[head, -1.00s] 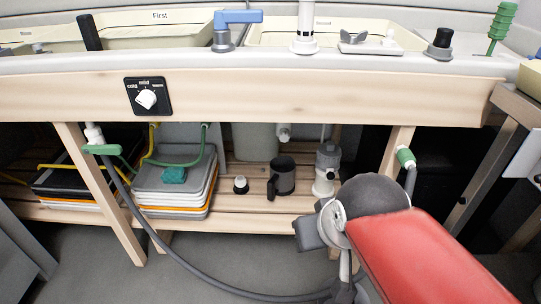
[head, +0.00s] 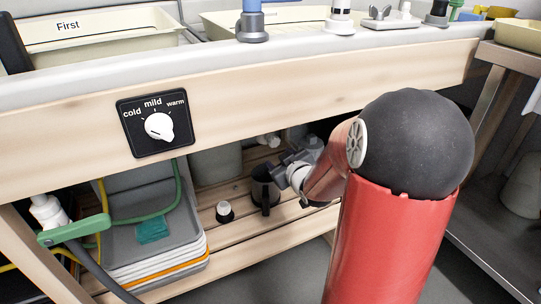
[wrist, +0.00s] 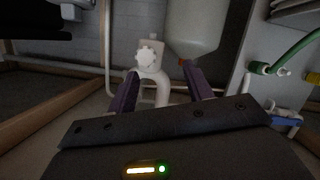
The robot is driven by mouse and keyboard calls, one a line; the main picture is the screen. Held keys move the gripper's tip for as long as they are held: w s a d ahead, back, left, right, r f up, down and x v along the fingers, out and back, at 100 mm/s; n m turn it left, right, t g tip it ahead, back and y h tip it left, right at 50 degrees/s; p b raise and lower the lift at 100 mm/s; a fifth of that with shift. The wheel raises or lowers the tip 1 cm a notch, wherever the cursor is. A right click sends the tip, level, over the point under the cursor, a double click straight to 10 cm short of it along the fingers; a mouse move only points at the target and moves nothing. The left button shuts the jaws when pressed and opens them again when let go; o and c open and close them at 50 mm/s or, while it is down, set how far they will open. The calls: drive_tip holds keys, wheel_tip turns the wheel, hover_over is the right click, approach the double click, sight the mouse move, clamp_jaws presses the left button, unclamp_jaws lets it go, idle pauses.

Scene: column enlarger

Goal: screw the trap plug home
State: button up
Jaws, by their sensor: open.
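A white, lobed knob-like fitting (wrist: 147,55), which looks like the trap plug, sits on a white curved pipe (wrist: 160,87) in the wrist view. I cannot tell how far it is screwed in. My gripper (wrist: 160,70) is open, its two dark purple fingers on either side of the pipe. The fitting appears beyond the fingertips, slightly left of the middle, with nothing held. In the head view my gripper (head: 287,158) is under the sink, by the dark mug (head: 264,187). My arm and gripper hide most of the trap there.
A pale tank (wrist: 195,28) hangs close to the right finger in the wrist view. A small black piece with a white top (head: 225,211) stands on the slatted shelf (head: 240,245). Stacked trays (head: 160,260) and hoses lie left. The wooden sink front (head: 300,88) overhangs.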

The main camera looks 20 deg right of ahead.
sight(276, 143)
drive_tip(key=shift+w+d+f+t+y+b, duration=0.1)
drive_tip(key=shift+w+d+f+t+y, duration=0.3)
drive_tip(key=shift+w, duration=0.9)
drive_tip(key=shift+w+d+f+t+y+b, duration=0.1)
drive_tip(key=shift+w+d+t, duration=0.6)
drive_tip(key=shift+w, duration=0.55)
drive_tip(key=shift+w+d+f+t+y+b, duration=0.1)
drive_tip(key=shift+w+d+f+t+y, duration=0.3)
drive_tip(key=shift+w, duration=0.9)
drive_tip(key=shift+w+r, duration=0.1)
drive_tip(key=shift+w+b, duration=0.2)
drive_tip(key=shift+b, duration=0.15)
